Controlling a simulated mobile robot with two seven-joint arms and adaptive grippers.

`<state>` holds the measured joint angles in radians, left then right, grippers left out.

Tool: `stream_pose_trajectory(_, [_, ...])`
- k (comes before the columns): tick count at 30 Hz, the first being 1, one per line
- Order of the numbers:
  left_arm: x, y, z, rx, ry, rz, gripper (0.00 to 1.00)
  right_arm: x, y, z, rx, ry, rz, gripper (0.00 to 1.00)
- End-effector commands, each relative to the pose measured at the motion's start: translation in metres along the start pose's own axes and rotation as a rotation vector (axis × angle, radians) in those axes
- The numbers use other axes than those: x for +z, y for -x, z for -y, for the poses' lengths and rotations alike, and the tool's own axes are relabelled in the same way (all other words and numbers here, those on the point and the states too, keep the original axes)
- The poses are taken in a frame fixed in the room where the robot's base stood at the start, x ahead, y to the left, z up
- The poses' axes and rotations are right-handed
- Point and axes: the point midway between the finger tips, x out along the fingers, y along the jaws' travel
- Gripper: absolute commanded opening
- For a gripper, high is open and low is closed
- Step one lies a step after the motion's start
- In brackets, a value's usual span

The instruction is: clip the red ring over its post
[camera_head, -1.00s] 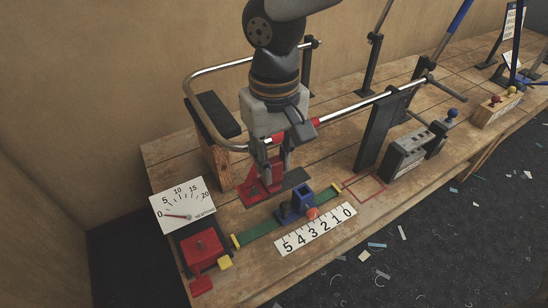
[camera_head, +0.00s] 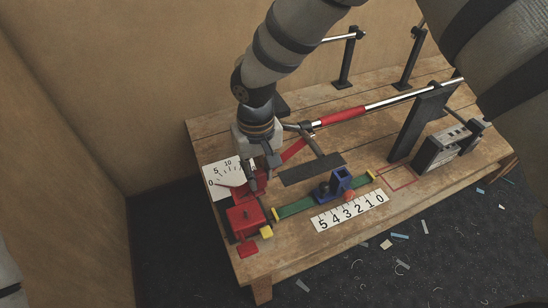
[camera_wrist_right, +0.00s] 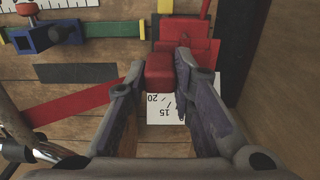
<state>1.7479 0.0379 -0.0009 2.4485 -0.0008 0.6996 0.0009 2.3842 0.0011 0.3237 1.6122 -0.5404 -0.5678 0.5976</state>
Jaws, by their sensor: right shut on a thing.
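My right gripper (camera_head: 257,184) is shut on a small red piece (camera_wrist_right: 159,70), seen between the fingertips in the right wrist view. I take it for the red ring, but its hole does not show. The gripper is at the red box-like block (camera_head: 245,218) at the table's left end. The post cannot be made out; the fingers hide part of that spot. My left gripper is not in view.
The dial card (camera_head: 220,177) lies close beside the gripper. A green strip (camera_head: 296,207) with a blue slider (camera_head: 340,178) and a number scale (camera_head: 349,210) lies to the right. The metal bar (camera_head: 385,103) crosses above the table. Black uprights stand farther right.

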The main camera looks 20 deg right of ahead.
Motion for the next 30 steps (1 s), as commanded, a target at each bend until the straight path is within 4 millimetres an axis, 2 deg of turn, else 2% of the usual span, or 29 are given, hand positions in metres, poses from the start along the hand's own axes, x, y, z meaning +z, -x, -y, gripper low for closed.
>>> stream_pose_trajectory(11, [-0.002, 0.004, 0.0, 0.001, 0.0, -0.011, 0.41, 0.0, 0.0, 0.001, -0.001, 0.0, -0.002, 0.0])
stream_pose_trajectory(21, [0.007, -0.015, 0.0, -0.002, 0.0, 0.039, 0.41, 0.002, -0.047, 0.0, -0.001, 0.001, 0.008, 0.0])
stream_pose_trajectory(30, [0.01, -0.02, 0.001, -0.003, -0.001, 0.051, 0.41, 0.001, -0.06, 0.0, -0.001, 0.0, 0.002, 0.0])
